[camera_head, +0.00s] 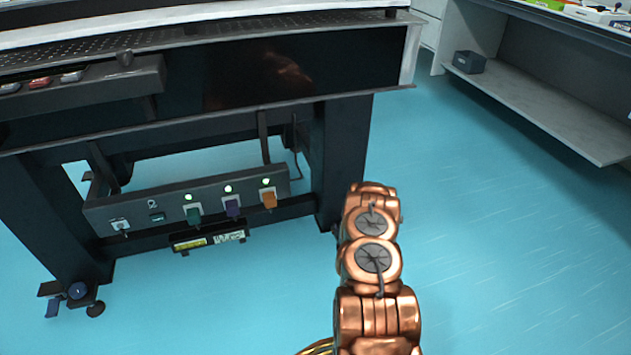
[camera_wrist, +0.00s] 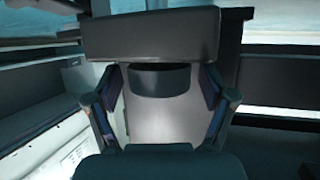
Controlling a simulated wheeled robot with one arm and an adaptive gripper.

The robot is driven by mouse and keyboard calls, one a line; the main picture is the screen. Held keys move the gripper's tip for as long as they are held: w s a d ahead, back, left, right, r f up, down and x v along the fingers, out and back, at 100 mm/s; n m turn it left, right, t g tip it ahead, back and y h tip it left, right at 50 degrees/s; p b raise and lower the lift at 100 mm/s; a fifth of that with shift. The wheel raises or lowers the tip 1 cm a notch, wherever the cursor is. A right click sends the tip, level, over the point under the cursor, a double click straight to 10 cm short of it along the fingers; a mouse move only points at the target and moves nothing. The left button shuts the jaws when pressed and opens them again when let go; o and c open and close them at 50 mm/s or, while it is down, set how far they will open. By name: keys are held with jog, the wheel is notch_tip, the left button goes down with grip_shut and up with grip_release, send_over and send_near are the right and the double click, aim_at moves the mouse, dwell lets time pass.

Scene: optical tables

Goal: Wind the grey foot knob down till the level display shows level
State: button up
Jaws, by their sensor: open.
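In the wrist view, a dark grey rounded knob (camera_wrist: 160,81) sits under a grey block (camera_wrist: 152,35), likely the foot knob under a table leg. My gripper (camera_wrist: 162,88) is open, one finger on each side of the knob, with a visible gap on both sides. In the head view my copper arm reaches toward the right table leg (camera_head: 343,150); my gripper and this knob are hidden there. A small panel (camera_head: 210,240) with a yellow strip and white markings hangs under the control box; I cannot tell if it is the level display, nor read it.
The control box (camera_head: 105,212) carries green, purple and orange knobs with lit lamps. At the left leg is a foot with a dark blue knob (camera_head: 78,290). A shelf unit (camera_head: 545,95) stands at right. The blue floor (camera_head: 490,260) between is clear.

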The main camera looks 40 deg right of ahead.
jog(key=shift+d+n+t+y+b, duration=0.1)
jog(key=shift+n+t+y+b, duration=0.2)
jog(key=shift+n+y, duration=0.2)
jog(key=shift+s, duration=0.1)
jog(key=p+v, duration=0.3)
jog(key=v, duration=0.4)
jog(key=w+a+r+n+g+y+p, duration=0.1)
jog(key=w+a+r+p, duration=0.1)
jog(key=r, duration=0.7)
jog(key=w+a+r+n+g+y+p, duration=0.1)
jog(key=w+a+r+p, duration=0.1)
jog(key=a+r+p, duration=0.3)
jog(key=w+a+r+n+g+y+p, duration=0.1)
jog(key=a+r+p, duration=0.3)
jog(key=r, duration=0.9)
jog(key=shift+w+r+g+y+p, duration=0.4)
jog(key=shift+w+y, duration=0.1)
jog(key=shift+w, duration=0.4)
